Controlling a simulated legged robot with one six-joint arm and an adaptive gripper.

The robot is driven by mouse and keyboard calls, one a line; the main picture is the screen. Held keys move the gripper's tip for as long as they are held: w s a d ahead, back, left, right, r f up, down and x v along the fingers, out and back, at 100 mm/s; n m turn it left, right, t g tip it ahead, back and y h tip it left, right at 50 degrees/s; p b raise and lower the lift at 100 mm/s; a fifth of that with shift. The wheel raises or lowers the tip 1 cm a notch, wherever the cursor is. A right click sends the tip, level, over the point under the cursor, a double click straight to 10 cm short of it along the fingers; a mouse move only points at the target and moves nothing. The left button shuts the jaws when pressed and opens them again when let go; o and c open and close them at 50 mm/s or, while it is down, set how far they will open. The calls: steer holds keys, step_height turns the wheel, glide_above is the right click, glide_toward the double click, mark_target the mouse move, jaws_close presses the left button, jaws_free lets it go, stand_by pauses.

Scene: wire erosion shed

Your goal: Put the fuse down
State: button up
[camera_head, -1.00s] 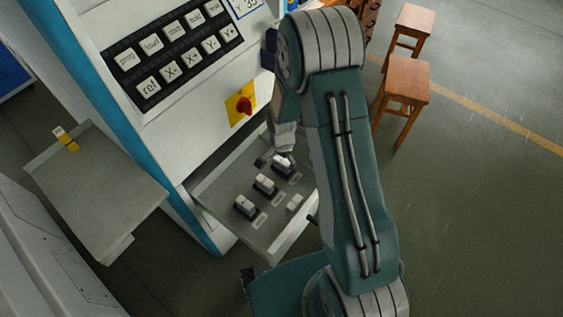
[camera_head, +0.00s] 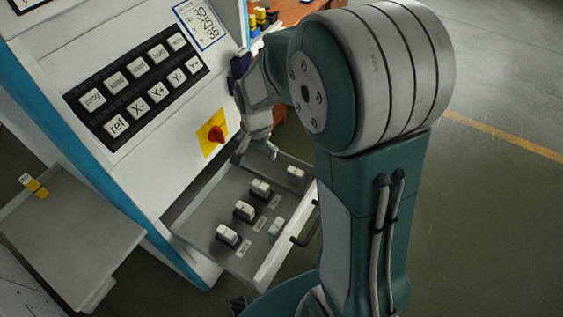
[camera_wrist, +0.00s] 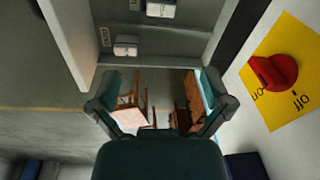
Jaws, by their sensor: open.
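White fuses in dark holders stand in a row in the open grey drawer: a near one (camera_head: 228,235), a middle one (camera_head: 244,210) and a far one (camera_head: 261,188). A loose white fuse (camera_head: 276,227) lies to their right, and another white piece (camera_head: 296,172) lies near the drawer's far right corner. My gripper (camera_head: 256,150) is above the drawer's far end, apart from the fuses. In the wrist view its two fingers (camera_wrist: 162,85) are spread with nothing between them.
The machine panel with its red switch (camera_head: 215,133) on a yellow plate stands close beside my gripper. The drawer handle (camera_head: 305,225) sticks out to the right. A grey side shelf (camera_head: 85,235) holds a yellow-and-white piece (camera_head: 34,186). The floor at right is clear.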

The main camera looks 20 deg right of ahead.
steer(key=s+r+n+t, duration=0.4)
steer(key=s+r+n, duration=0.4)
steer(key=s+r, duration=0.9)
steer(key=shift+s+n+t, duration=0.3)
steer(key=shift+s+n, duration=0.1)
steer(key=shift+s, duration=0.45)
